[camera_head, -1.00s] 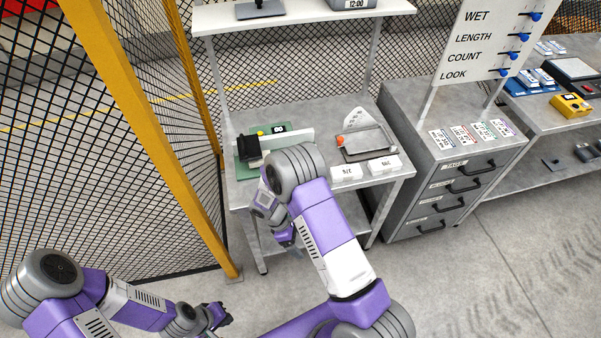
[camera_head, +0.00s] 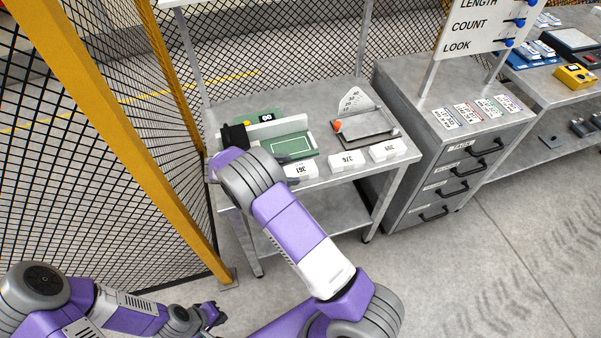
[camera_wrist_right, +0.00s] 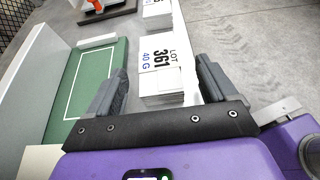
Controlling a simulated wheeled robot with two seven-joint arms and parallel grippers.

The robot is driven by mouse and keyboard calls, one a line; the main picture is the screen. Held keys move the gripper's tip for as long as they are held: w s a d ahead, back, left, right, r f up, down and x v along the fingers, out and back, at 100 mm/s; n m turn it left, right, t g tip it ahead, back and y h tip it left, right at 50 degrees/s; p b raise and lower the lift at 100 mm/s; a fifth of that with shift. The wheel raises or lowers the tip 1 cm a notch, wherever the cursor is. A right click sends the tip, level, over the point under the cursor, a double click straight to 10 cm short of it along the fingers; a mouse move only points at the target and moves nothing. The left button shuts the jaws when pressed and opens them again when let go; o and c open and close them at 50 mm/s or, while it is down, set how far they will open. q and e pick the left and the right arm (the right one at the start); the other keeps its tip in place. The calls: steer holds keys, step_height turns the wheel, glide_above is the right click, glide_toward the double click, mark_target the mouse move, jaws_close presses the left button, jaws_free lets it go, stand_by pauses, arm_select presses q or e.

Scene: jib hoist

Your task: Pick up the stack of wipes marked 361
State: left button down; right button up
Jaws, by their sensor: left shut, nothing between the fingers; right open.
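The white stack of wipes marked 361 (camera_head: 302,170) lies at the front edge of the grey bench, partly behind my right arm in the head view. In the right wrist view, the stack (camera_wrist_right: 160,72) shows its label and layered side. My right gripper (camera_wrist_right: 163,68) is open, its two dark fingers on either side of the stack in that view; I cannot tell whether they touch it. My left gripper (camera_head: 215,316) is shut and empty, low at the lower left, away from the bench.
Stacks marked 376 (camera_head: 347,161) and another white stack (camera_head: 386,150) lie to the right along the edge. A green mat (camera_head: 292,146) and a grey tray (camera_head: 366,128) lie behind. A yellow fence post (camera_head: 150,130) stands left; a drawer cabinet (camera_head: 440,150) stands right.

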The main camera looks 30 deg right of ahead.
mark_target(297, 170)
steer(key=b+x, duration=0.1)
steer(key=x, duration=0.4)
steer(key=shift+w+a+f, duration=0.1)
steer(key=shift+f, duration=0.1)
steer(key=shift+r, duration=0.1)
steer(key=c, duration=1.1)
